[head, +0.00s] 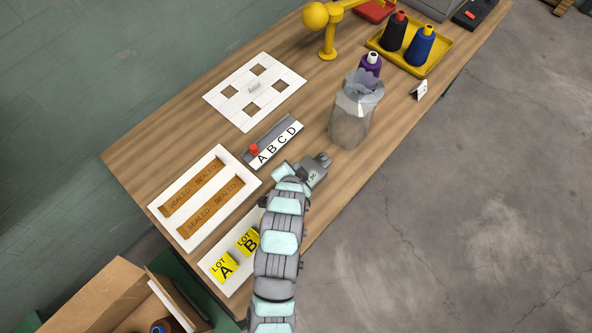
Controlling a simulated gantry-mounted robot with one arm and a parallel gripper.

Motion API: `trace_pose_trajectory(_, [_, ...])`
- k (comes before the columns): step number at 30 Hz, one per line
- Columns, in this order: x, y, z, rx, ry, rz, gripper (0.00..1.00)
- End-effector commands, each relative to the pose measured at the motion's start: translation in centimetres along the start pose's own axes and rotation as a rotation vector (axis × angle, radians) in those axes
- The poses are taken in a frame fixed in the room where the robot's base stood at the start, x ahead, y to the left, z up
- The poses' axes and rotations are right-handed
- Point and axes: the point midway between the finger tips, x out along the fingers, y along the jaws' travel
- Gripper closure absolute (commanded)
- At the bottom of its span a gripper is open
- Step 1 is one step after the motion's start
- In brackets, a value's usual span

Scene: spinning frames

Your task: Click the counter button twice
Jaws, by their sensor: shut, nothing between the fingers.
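My gripper (322,161) is at the end of my arm, over the table just right of the lettered A B C D strip. It is shut with nothing seen in it; its fingertips are mostly hidden by its own body from above. No thing is clearly readable as the counter. A dark box (484,12) with a small red button-like spot (470,15) lies at the far right end of the table, well away from my gripper. A small white folded piece (419,91) with dark marks stands near the right edge.
A yellow tray (440,51) holds black and blue spools. A red knob (254,149) sits on the A B C D strip (277,146). A yellow post (328,42) rises at the back.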

Motion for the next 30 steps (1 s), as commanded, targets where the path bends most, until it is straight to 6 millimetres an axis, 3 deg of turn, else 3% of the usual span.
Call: trace_pose_trajectory(30, [0.59,0.40,0.43,0.001,0.000,-0.001,1.00])
